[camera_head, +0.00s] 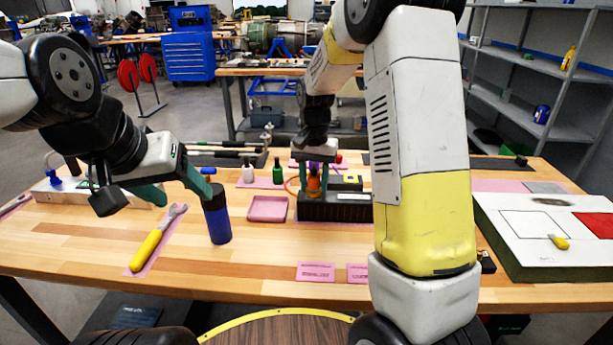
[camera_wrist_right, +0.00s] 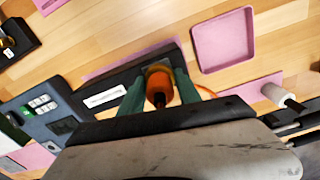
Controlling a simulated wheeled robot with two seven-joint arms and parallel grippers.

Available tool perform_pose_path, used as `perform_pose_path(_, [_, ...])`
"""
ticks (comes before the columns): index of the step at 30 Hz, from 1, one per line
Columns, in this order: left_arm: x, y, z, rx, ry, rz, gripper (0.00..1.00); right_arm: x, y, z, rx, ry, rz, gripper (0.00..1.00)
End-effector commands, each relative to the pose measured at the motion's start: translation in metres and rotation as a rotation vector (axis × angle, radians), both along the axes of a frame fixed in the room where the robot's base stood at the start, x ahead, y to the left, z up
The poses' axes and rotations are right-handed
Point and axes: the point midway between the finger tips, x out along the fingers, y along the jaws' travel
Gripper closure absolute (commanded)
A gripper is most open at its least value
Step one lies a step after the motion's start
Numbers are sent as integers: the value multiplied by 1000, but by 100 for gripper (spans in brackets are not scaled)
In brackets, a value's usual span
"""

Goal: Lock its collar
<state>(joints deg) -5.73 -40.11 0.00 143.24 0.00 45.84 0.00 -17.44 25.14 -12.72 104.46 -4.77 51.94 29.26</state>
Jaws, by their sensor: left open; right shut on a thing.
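An orange collar or plug (camera_head: 314,184) stands in a black block (camera_head: 335,208) near the middle of the bench. My right gripper (camera_head: 313,178) reaches down from above and is shut on it. In the right wrist view, the green fingers of the right gripper (camera_wrist_right: 160,92) sit on both sides of the orange part (camera_wrist_right: 159,84), which has a dark centre. Whether the collar is locked cannot be told. My left gripper (camera_head: 178,190) is open, and one fingertip overlaps the dark top of a blue cylinder (camera_head: 218,221) in the picture.
A yellow-handled wrench (camera_head: 155,240) lies at the left. A pink tray (camera_head: 268,208) is left of the block. Small bottles (camera_head: 277,172) stand behind it. Pink labels (camera_head: 316,271) lie at the front. A white board (camera_head: 545,228) is at the right.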

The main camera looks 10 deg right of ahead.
Motion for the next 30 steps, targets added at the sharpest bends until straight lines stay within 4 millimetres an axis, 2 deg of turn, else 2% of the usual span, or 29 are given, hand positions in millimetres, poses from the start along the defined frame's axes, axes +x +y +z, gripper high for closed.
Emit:
perform_pose_path(9, [0, 0, 0, 0, 0, 0, 37, -1, 0, -1, 0, 3, -98, 100])
perform_pose_path(23, [0, 0, 0, 0, 0, 0, 37, -1, 0, -1, 0, 3, -112, 100])
perform_pose_path(24, [0, 0, 0, 0, 0, 0, 37, -1, 0, -1, 0, 3, -112, 58])
perform_pose_path(27, [0, 0, 0, 0, 0, 0, 37, -1, 0, -1, 0, 2, -111, 39])
perform_pose_path(30, [0, 0, 0, 0, 0, 0, 37, -1, 0, -1, 0, 2, -111, 38])
